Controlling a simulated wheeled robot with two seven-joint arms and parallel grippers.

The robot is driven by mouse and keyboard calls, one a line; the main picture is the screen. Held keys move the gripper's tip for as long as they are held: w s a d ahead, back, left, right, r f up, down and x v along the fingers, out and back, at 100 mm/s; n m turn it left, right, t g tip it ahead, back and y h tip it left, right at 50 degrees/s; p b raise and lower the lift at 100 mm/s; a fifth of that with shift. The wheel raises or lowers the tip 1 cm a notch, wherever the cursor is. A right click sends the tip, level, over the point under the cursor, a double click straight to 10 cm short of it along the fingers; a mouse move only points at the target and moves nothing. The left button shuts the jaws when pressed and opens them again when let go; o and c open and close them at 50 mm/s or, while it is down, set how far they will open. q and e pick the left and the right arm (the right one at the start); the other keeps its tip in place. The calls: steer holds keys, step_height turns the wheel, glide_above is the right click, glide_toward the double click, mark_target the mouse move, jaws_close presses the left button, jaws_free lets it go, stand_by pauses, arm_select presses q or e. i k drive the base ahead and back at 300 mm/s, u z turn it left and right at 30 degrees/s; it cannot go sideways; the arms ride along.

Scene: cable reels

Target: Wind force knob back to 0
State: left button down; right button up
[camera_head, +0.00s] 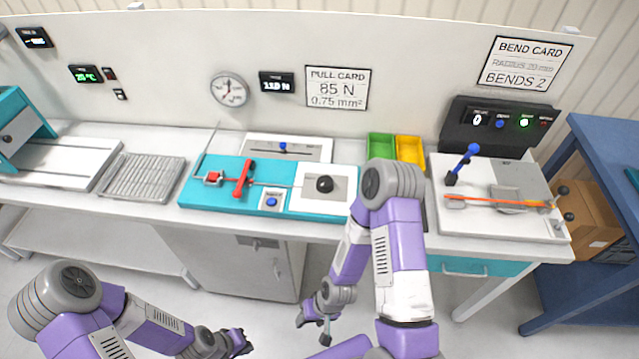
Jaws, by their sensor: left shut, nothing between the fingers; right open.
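A black round knob (324,184), which looks like the force knob, sits on the white plate at the right end of the teal pull-test fixture (225,197). The knob's pointer position is too small to read. A display (277,84) on the wall panel gives a reading in N, its digits blurred. My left gripper (243,343) is shut and empty, low in front of the bench and well away from the knob. My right gripper (312,318) hangs open below the bench's front edge, apart from the knob. My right arm stands just right of the knob without covering it.
A red lever (244,178) and red clamp (213,177) stand on the fixture. Behind it is a white plate with a blue-knobbed slider (283,147). Green (381,146) and yellow (411,149) bins lie right. The bend station (497,222) is further right. A pull card (338,88) reads 85 N.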

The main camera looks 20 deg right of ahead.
mark_target(325, 184)
steer(key=k, duration=0.5)
steer(key=z, duration=1.75)
steer(key=i, duration=0.85)
steer(key=u, duration=1.85)
